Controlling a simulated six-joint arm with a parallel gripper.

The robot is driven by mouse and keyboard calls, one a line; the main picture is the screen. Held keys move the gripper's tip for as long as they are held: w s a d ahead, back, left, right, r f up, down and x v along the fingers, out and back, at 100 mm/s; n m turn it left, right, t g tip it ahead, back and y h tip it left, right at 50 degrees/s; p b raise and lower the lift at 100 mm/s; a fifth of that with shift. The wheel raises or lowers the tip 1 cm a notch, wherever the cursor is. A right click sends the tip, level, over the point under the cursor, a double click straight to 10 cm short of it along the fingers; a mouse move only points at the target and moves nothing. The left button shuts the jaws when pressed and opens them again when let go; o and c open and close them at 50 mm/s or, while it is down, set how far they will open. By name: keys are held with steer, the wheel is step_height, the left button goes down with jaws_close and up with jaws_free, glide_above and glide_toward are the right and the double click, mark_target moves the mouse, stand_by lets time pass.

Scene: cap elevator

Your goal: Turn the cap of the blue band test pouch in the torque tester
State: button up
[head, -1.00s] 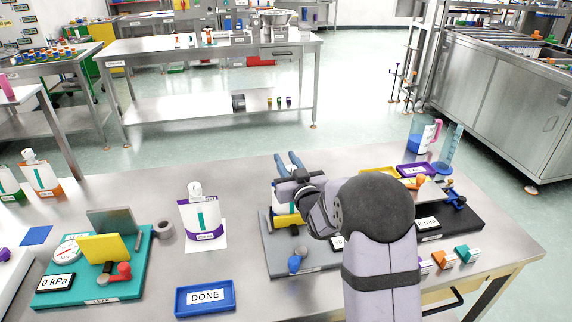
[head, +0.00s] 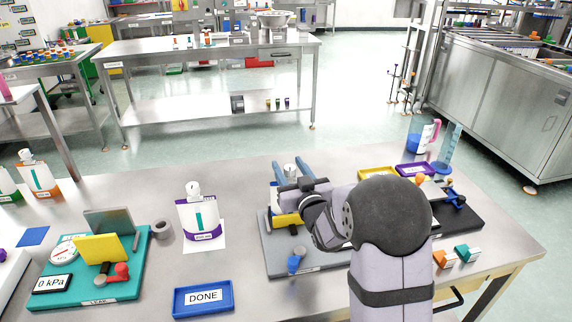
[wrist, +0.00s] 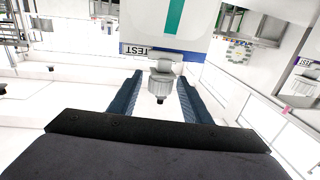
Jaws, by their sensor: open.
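The blue band test pouch (wrist: 170,25) shows upside down in the wrist view, with a white body, a teal stripe and a band reading TEST. Its pale cap (wrist: 159,85) lies between the two blue fingers of my gripper (wrist: 160,76), with a gap on each side. In the head view my gripper (head: 290,166) is open around the cap (head: 291,171) above the tester. My arm hides much of the pouch and the tester's right side.
A purple-band pouch (head: 200,218) stands on a white sheet to the left. A teal leak tester (head: 140,285) and a blue DONE tray (head: 178,303) are further left and in front. A black station (head: 470,220), small colored blocks (head: 462,256) and a beaker (head: 414,143) are at right.

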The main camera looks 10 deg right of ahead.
steer(key=shift+s+d+b, duration=0.2)
steer(key=shift+s+b, duration=0.1)
steer(key=shift+s, duration=1.5)
step_height(320, 180, up, 7)
steer(key=p, duration=0.1)
glide_above(292, 172)
steer(key=a, duration=0.2)
steer(key=shift+w+d, duration=0.2)
steer(key=s+d+f+m+g+h+p, duration=0.1)
steer(key=s+f+g+p, duration=0.3)
steer(key=s+f+g, duration=0.55)
steer(key=s+d+f+m+g+h+p, duration=0.15)
steer(key=s+f+g+p, duration=0.25)
steer(key=s, duration=1)
steer(key=s+a+f+n+g+p, duration=0.1)
steer(key=s+g, duration=0.3)
steer(key=s, duration=0.8)
steer(key=shift+s+a, duration=0.15)
steer(key=shift+a, duration=0.4)
